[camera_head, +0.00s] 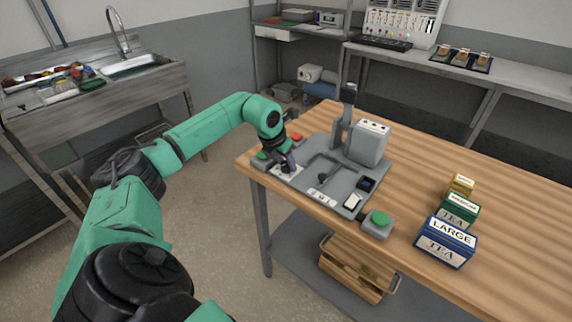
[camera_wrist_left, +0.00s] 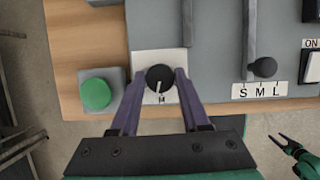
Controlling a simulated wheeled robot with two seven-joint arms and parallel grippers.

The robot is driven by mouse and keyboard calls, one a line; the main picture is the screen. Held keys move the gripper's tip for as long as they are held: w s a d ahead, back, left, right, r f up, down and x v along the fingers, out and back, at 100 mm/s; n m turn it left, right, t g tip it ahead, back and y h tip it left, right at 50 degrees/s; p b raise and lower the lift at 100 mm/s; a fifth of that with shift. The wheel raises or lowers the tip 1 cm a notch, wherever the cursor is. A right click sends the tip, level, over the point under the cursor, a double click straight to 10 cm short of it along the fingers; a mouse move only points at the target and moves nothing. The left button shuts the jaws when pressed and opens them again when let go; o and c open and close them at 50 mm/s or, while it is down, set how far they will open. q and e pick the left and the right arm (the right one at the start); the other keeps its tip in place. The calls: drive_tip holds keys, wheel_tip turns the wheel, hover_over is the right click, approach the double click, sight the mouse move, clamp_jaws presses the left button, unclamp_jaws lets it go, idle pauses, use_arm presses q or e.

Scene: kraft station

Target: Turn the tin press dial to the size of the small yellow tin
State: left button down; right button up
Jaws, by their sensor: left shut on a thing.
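The tin press (camera_head: 345,175) stands on the wooden table. Its round black dial (camera_wrist_left: 160,78) sits on a white plate at the press's left end. A pale pointer line on the dial points roughly toward a letter that looks like M; other marks are hidden by the fingers. My left gripper (camera_head: 287,167) is shut on the dial, its purple fingers on either side in the left wrist view (camera_wrist_left: 155,82). The small yellow tin (camera_head: 461,184) stands at the right, behind a green tin and a blue tin. My right gripper (camera_wrist_left: 280,140) appears open, far from the press.
A green button (camera_wrist_left: 96,93) is left of the dial. A black-knobbed lever (camera_wrist_left: 263,68) stands above S M L marks. Another green button (camera_head: 378,221) is at the press's near right corner. The green tin (camera_head: 459,212) and blue LARGE tin (camera_head: 445,242) stand on otherwise clear table.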

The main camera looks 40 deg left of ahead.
use_arm(q)
drive_tip(key=m+h, duration=0.1)
drive_tip(key=m, duration=0.2)
drive_tip(key=shift+a+m+b, duration=0.1)
drive_tip(key=shift+m+b, duration=0.2)
drive_tip(key=shift+m, duration=0.1)
drive_tip(key=m+h, duration=0.1)
drive_tip(key=m, duration=0.1)
drive_tip(key=m+g+h, duration=0.1)
drive_tip(key=m, duration=0.2)
drive_tip(key=shift+w+a+r+p, duration=0.1)
drive_tip(key=shift+p, duration=0.2)
drive_tip(key=shift+m, duration=0.4)
drive_tip(key=shift+c, duration=1.9)
unclamp_jaws()
drive_tip(key=v, duration=1.4)
drive_tip(key=shift+a+r+b, duration=0.25)
drive_tip(key=shift+a+b, duration=0.1)
